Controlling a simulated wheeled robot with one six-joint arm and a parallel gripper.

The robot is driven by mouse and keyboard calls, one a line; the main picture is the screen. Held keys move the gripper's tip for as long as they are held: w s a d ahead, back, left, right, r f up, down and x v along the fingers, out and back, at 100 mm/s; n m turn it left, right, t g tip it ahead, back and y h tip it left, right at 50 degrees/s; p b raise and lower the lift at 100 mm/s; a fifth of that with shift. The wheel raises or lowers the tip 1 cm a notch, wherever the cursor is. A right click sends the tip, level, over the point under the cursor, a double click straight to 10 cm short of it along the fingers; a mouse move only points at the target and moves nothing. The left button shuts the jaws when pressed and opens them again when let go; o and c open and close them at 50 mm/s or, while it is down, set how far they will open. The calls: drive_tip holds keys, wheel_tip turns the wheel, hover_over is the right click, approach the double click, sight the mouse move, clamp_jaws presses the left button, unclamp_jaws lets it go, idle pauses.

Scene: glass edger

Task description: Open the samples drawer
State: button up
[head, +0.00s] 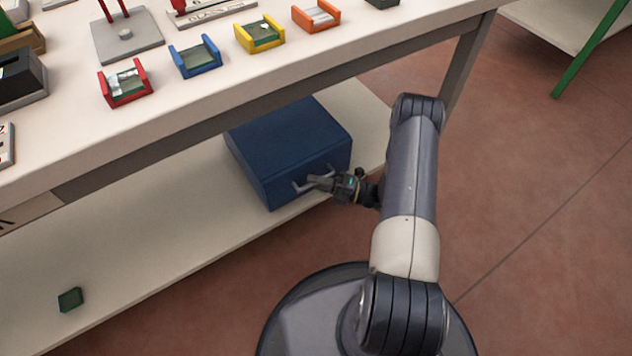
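The drawer unit is a dark blue box (287,137) on the lower shelf of the workbench, in the middle of the head view. Its front faces the floor side and carries a grey bar handle (303,187). The drawer front looks flush with the box, with no gap that I can make out. My gripper (318,182) is at the handle, its fingertips over or against the bar's middle. The fingers hide part of the handle. The view is too small to tell whether they are closed around it.
The tabletop (225,78) overhangs the box and holds red, blue, yellow and orange trays near its edge. A grey table leg (465,65) stands right of the box. A small green block (70,299) lies on the lower shelf (150,255). The floor (540,200) is clear at right.

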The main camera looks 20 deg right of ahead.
drive_tip(key=shift+a, duration=0.1)
drive_tip(key=shift+c, duration=0.3)
clamp_jaws()
